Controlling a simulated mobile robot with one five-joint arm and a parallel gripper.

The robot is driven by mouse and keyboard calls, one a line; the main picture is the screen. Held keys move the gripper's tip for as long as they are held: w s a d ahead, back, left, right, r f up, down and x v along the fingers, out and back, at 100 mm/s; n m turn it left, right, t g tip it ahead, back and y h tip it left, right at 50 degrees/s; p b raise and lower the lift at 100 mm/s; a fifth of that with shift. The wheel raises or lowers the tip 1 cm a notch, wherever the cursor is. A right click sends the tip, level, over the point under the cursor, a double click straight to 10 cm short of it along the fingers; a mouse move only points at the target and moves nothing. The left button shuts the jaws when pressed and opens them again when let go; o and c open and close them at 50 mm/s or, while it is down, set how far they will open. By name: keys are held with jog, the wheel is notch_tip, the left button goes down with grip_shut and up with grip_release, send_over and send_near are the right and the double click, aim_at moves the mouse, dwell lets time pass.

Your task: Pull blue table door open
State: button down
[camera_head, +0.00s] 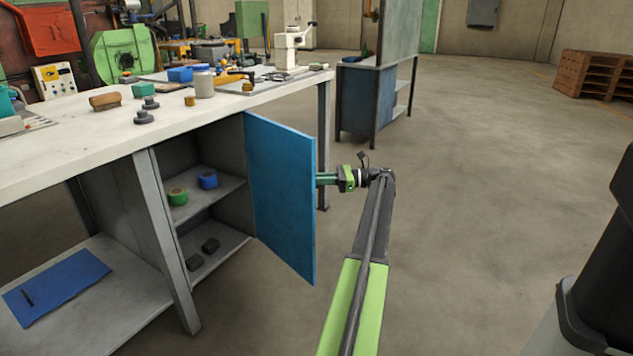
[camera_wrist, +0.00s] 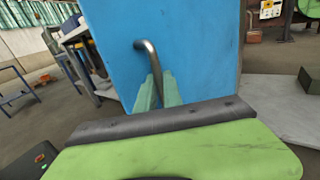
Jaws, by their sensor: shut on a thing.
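The blue table door (camera_head: 281,195) stands swung well out from the cabinet under the workbench (camera_head: 210,110), so the shelves inside show. Its outer face fills the upper middle of the wrist view (camera_wrist: 205,50). A bent metal handle (camera_wrist: 151,58) sticks out from that face. My gripper (camera_wrist: 158,90) has its green fingers closed around the lower part of the handle. In the head view my gripper (camera_head: 327,179) reaches the door's outer side from the right; the handle and fingertips are mostly hidden behind the door's edge there.
Inside the cabinet are a green tape roll (camera_head: 177,196), a blue roll (camera_head: 208,180) and dark blocks (camera_head: 210,245). A bench leg (camera_head: 324,140) stands behind the door. Open floor (camera_head: 480,200) lies to the right, with wooden pallets (camera_head: 597,75) far off.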

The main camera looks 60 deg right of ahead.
jog(key=shift+w+a+f, duration=0.15)
jog(key=shift+w+a, duration=0.05)
jog(key=shift+w, duration=0.1)
jog(key=c, duration=1.5)
grip_release()
jog(key=shift+f, duration=0.15)
jog(key=shift+s+d, duration=0.1)
jog(key=shift+s, duration=0.05)
jog(key=v, duration=0.7)
